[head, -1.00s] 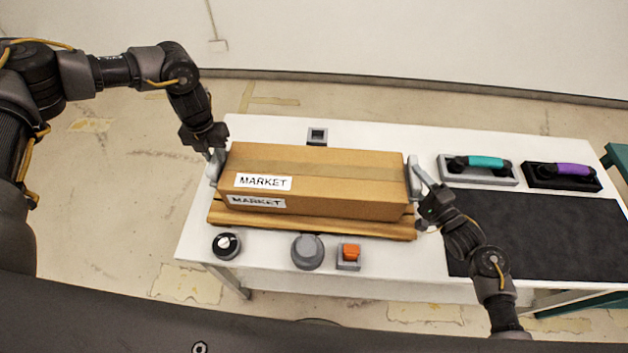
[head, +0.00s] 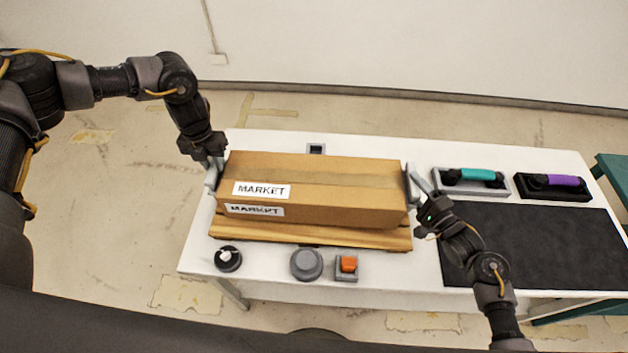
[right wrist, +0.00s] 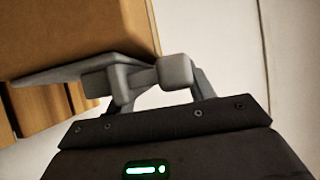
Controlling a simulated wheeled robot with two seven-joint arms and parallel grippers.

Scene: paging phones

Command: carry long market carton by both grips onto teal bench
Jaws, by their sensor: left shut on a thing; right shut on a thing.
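The long brown market carton (head: 315,200), with white MARKET labels, is level above a wooden slatted stand (head: 315,235) on the white table. A gap between them is hard to judge. My left gripper (head: 213,168) is shut on the grip at the carton's left end. My right gripper (head: 418,190) is shut on the grey grip at its right end. The right wrist view shows that grip (right wrist: 130,80) against the carton (right wrist: 80,35). The teal bench (head: 612,172) shows only partly at the right edge of the head view.
Teal-handled (head: 472,176) and purple-handled (head: 553,181) pieces lie behind a dark mat (head: 535,245), which is bare.

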